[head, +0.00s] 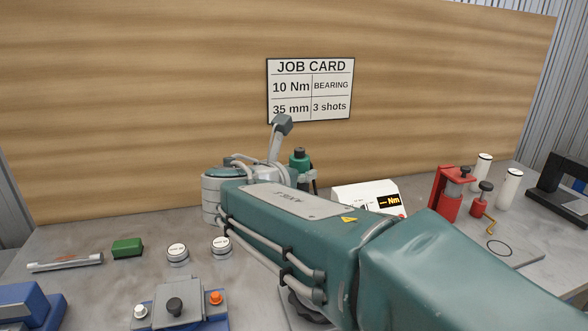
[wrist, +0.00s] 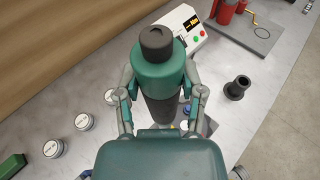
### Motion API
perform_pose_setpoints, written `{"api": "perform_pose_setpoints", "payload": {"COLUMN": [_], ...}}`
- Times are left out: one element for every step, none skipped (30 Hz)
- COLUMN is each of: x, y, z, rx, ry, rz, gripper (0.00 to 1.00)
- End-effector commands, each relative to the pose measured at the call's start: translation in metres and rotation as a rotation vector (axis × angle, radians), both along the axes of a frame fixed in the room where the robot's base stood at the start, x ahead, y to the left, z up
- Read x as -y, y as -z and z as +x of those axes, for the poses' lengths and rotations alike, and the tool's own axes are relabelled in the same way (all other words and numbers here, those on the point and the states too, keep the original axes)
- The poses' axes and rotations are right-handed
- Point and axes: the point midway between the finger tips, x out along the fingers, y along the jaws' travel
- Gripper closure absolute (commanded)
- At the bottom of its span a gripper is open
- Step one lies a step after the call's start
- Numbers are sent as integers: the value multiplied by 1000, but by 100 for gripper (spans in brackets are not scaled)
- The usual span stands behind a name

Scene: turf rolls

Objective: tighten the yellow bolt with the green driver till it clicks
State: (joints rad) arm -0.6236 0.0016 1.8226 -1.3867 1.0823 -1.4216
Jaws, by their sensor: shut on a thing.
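The green driver (wrist: 158,75) has a dark cap on top and a dark lower barrel. My gripper (wrist: 160,98) is shut on it, one finger on each side, in the wrist view. In the head view the driver's green top (head: 299,160) shows behind my arm, and my gripper (head: 303,181) is mostly hidden. The driver's lower end is hidden in both views. I cannot make out the yellow bolt in either view. A small blue thing (wrist: 186,109) shows partly behind the right finger.
A white box with an "Nm" display (head: 366,197) stands behind my arm. A red press (head: 448,194) is at the right. White-topped round tins (head: 178,253) and a green block (head: 127,248) are at the left. A black knob-like piece (wrist: 237,88) stands right of the driver. A job card (head: 310,89) hangs on the wooden board.

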Motion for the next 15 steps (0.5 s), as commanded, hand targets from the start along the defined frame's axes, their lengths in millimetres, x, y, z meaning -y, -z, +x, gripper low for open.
{"api": "perform_pose_setpoints", "payload": {"x": [5, 7, 9, 10, 11, 11, 11, 9, 7, 4, 1, -2, -5, -6, -8], "y": [-2, -2, -1, 0, 1, 3, 5, 7, 10, 12, 15, 18, 20, 22, 26], "z": [0, 0, -1, -1, -1, -1, -1, 0, 0, 0, 0, 0, 0, 0, 0], "rx": [4, 4, 4, 4, 4, 4, 4, 3, 2, 3, 2, 3, 3, 2, 2], "ry": [4, 3, 2, 2, 3, 4, 4, 3, 2, 2, 2, 3, 2, 1, 1], "rz": [4, 5, 8, 8, 9, 9, 9, 7, 4, 3, 0, -3, -6, -6, -7], "gripper": [100, 100, 100, 100, 100, 100, 100, 100, 100, 100, 100, 100, 100, 100, 100]}}
